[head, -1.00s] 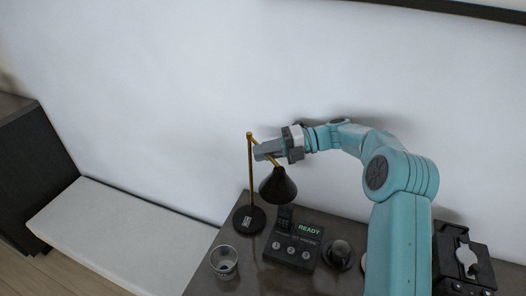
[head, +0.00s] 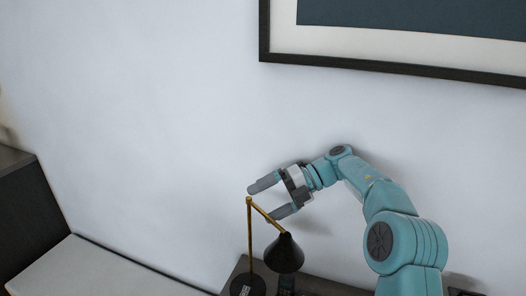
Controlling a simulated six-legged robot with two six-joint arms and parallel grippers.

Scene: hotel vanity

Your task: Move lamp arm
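The lamp has a dark round base (head: 248,286), an upright brass post (head: 250,240), a brass arm (head: 264,214) sloping down to the right, and a black cone shade (head: 285,254) hanging at the arm's end. My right gripper (head: 262,199) is open, its two grey fingers spread apart. The upper finger is above the top of the post, and the lower finger is close to the lamp arm. I cannot tell whether either finger touches it. My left gripper is not in view.
A dark vanity top (head: 325,287) shows only at the bottom edge, with a dark device (head: 287,284) partly cut off beside the lamp. A pale bench (head: 95,272) is at lower left. A framed picture (head: 400,45) hangs on the white wall above.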

